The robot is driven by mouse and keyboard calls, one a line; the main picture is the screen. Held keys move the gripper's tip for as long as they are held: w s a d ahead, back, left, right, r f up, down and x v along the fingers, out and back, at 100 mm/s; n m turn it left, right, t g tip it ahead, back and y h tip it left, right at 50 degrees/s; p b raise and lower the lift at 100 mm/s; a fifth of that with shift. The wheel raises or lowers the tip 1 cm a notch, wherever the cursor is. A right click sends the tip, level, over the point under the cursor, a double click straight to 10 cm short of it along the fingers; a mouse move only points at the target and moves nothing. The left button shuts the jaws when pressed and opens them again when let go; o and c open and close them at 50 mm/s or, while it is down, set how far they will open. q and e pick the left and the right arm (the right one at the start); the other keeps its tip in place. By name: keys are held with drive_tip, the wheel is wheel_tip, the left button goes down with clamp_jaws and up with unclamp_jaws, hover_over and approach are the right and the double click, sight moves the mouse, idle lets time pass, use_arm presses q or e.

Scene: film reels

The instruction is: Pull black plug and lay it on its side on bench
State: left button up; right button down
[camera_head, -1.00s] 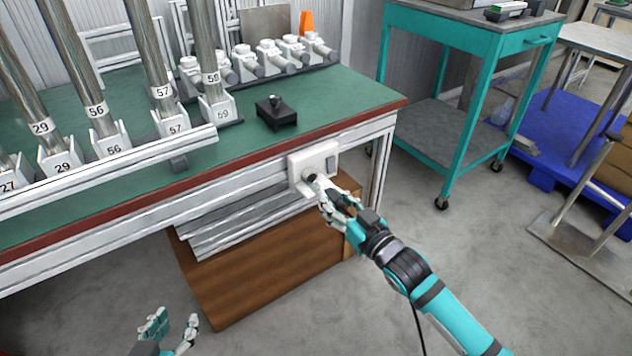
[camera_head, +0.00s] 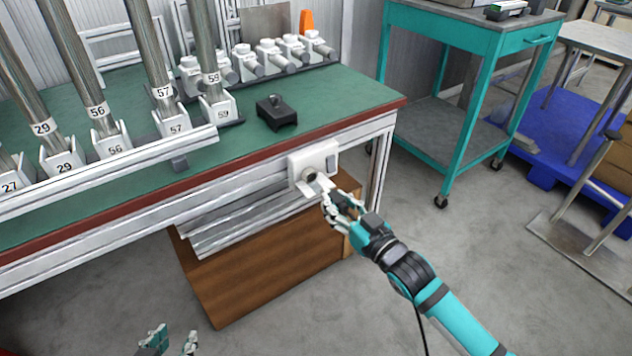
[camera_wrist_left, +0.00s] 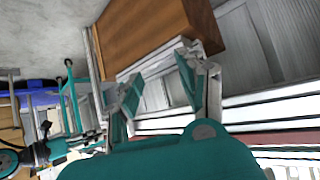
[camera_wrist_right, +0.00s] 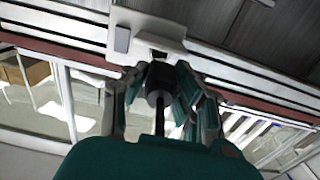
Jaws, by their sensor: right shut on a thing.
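The black plug (camera_wrist_right: 158,84) is between the fingers of my right gripper (camera_head: 336,198), which is shut on it; its cord runs back towards the wrist. The white socket box (camera_head: 313,166) is on the bench's front rail, and it also shows in the right wrist view (camera_wrist_right: 148,30). The plug points at the socket's dark opening and appears to be just clear of it, with a small gap. The fingers mostly hide the plug in the head view. The bench (camera_head: 335,98) has a green top. My left gripper (camera_head: 170,342) is open and empty, low in front of the bench.
A small black block (camera_head: 276,112) stands on the bench near its right end. Numbered white holders with metal tubes (camera_head: 112,146) fill the left side. White clamps (camera_head: 270,58) line the back. Green top is bare right of the block. A teal cart (camera_head: 450,130) stands to the right.

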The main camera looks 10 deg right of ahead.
use_arm(q)
drive_tip(key=shift+s+a+f+g+y+p, duration=0.15)
drive_tip(key=shift+s+a+f+g, duration=0.1)
drive_tip(key=shift+s+f+g, duration=0.3)
drive_tip(key=shift+s+a+f+g+y+p, duration=0.1)
drive_tip(key=shift+s+a+f+g, duration=0.2)
drive_tip(key=shift+s, duration=0.5)
drive_tip(key=shift+s+a+f+g+y+p, duration=0.15)
drive_tip(key=shift+s+f+g, duration=0.3)
drive_tip(key=shift+s+f, duration=0.15)
use_arm(e)
drive_tip(key=shift+v, duration=0.8)
use_arm(q)
drive_tip(key=shift+w, duration=0.1)
